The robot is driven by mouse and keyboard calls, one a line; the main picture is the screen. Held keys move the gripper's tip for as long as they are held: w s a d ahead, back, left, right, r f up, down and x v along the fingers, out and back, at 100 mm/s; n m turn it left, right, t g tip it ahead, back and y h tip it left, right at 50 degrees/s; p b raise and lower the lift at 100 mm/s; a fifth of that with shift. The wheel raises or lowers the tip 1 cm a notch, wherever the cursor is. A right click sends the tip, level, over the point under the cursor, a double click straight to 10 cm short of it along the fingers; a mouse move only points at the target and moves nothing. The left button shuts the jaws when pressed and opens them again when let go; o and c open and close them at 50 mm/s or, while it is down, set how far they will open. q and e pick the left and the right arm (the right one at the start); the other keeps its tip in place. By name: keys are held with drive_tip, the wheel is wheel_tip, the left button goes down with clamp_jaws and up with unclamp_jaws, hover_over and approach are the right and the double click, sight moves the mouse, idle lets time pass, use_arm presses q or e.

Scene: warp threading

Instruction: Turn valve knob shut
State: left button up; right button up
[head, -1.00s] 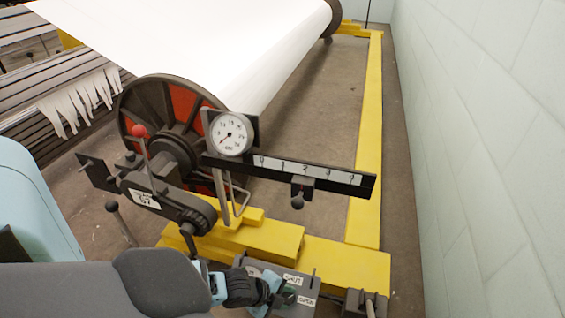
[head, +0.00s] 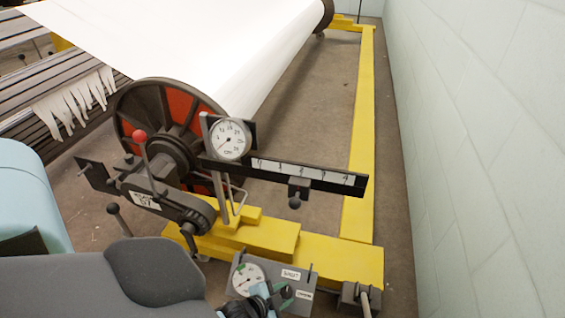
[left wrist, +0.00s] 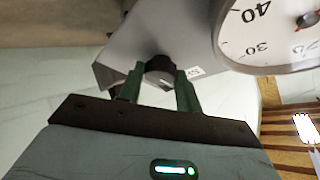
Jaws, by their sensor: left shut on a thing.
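The valve box (head: 303,277) is a grey block at the bottom middle of the head view. It bears a white plate reading SHUT (head: 290,274) and a lower one that seems to read OPEN (head: 304,295). In the left wrist view the dark round valve knob (left wrist: 159,69) sticks out of the box's grey face. My left gripper (left wrist: 158,82) is shut on the knob, with a green finger on each side. In the head view my left gripper (head: 280,294) covers the knob. My right gripper is not in view.
A round gauge (head: 248,279) sits on the box beside my gripper; it is large in the left wrist view (left wrist: 275,35). Behind stand a yellow frame (head: 340,259), a dial (head: 230,139), a scale beam (head: 325,178) and a white roll (head: 210,55). A pale wall is at right.

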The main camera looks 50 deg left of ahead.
use_arm(q)
drive_tip(key=shift+n, duration=0.4)
drive_tip(key=o, duration=1)
drive_tip(key=p+v, duration=0.3)
drive_tip(key=v, duration=0.4)
drive_tip(key=shift+s+d+r, duration=0.15)
drive_tip(key=shift+s+r, duration=0.05)
drive_tip(key=shift+s, duration=0.15)
